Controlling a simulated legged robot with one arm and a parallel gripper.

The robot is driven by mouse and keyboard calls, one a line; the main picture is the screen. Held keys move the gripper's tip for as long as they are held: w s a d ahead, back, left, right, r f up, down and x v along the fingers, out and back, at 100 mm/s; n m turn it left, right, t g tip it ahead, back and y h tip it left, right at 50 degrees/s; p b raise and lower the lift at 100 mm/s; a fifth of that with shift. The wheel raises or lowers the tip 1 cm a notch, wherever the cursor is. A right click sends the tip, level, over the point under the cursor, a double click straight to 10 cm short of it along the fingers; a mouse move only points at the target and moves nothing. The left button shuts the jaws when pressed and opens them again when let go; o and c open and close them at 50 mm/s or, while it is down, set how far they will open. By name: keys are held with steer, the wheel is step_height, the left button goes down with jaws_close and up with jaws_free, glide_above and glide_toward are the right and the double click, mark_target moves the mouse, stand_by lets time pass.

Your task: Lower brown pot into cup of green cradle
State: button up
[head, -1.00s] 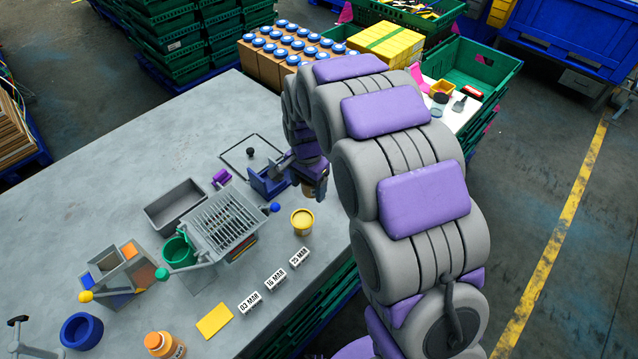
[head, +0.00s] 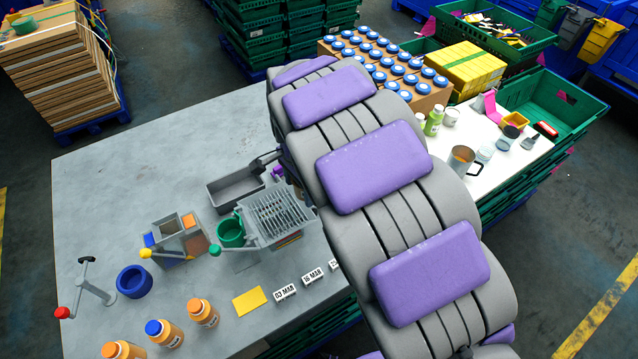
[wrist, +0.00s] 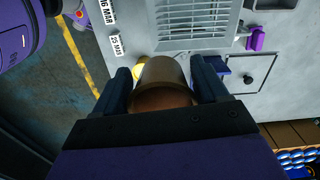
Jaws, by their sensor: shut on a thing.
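The brown pot (wrist: 165,73) is between the two dark blue fingers of my gripper (wrist: 163,82) in the wrist view. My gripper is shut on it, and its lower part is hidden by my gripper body. In the head view my arm hides both gripper and pot. The green cradle's cup (head: 230,232) shows in the head view, at the left side of a grey slotted machine. A green-knobbed lever (head: 215,250) is beside it. The cup looks open at the top. The cradle cannot be made out in the wrist view, so the pot appears apart from it.
The grey slotted machine (head: 278,213) and a grey tray (head: 236,187) stand close to the cradle. A yellow card (head: 249,302), date blocks (head: 285,292) and orange bottles (head: 203,313) lie toward the front. A blue ring (head: 133,282) is at left. The table's far left is clear.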

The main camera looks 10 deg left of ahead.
steer(key=s+a+r+p, duration=0.2)
steer(key=s+a+p, duration=0.1)
steer(key=a, duration=0.6)
steer(key=s+a+r+p, duration=0.2)
steer(key=s+a, duration=0.4)
steer(key=a, duration=0.3)
steer(key=shift+s+a+r+p, duration=0.2)
steer(key=shift+a+r+p, duration=0.1)
steer(key=shift+p, duration=0.15)
steer(key=shift+f, duration=0.25)
steer(key=shift+f+b, duration=1.55)
steer(key=shift+f, duration=5.45)
steer(key=shift+f, duration=0.25)
steer(key=o, duration=1.1)
steer(key=shift+o, duration=0.2)
steer(key=shift+r, duration=0.1)
step_height(320, 180, up, 17)
